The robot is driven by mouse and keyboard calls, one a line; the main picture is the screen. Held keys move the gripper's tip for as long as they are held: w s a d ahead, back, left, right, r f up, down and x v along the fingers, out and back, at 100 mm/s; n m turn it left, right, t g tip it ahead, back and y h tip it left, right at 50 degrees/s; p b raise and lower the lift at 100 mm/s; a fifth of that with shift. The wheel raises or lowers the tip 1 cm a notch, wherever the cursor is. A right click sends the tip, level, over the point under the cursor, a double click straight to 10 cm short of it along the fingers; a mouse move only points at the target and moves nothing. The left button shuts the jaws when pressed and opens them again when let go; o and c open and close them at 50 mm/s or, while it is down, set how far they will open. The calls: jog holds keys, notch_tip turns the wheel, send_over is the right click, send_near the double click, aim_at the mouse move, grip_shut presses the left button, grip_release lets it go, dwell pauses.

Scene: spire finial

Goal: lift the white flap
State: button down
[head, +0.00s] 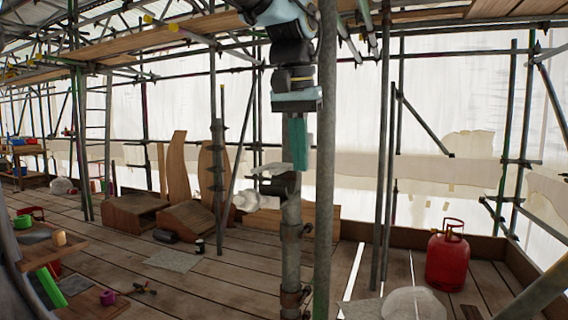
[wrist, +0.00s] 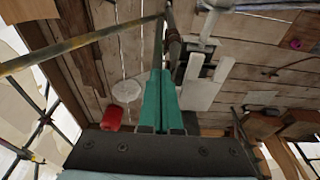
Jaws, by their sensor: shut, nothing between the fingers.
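A small white flap (head: 270,168) sits beside a dark fitting (head: 284,185) on the upright grey pole in the middle of the head view. In the wrist view the pale piece that seems to be the flap (wrist: 201,95) lies just right of my fingers, next to the dark fitting (wrist: 193,68). My gripper (head: 298,168) points down at the flap's right side, its teal fingers together with nothing between them. The fingertips (wrist: 161,72) also show in the wrist view. I cannot tell whether they touch the flap.
A thick scaffold pole (head: 326,150) stands close to the right of my gripper. A white lumpy object (head: 250,201) is left of the fitting. A red gas cylinder (head: 446,258) stands on the planks at the right. Wooden boxes (head: 135,212) stand at the left.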

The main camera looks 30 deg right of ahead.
jog(key=shift+w+d, duration=0.15)
jog(key=shift+d, duration=0.1)
dwell(0.4)
jog(key=shift+w+d+p, duration=0.35)
jog(key=shift+d+p, duration=0.2)
jog(key=shift+p, duration=0.3)
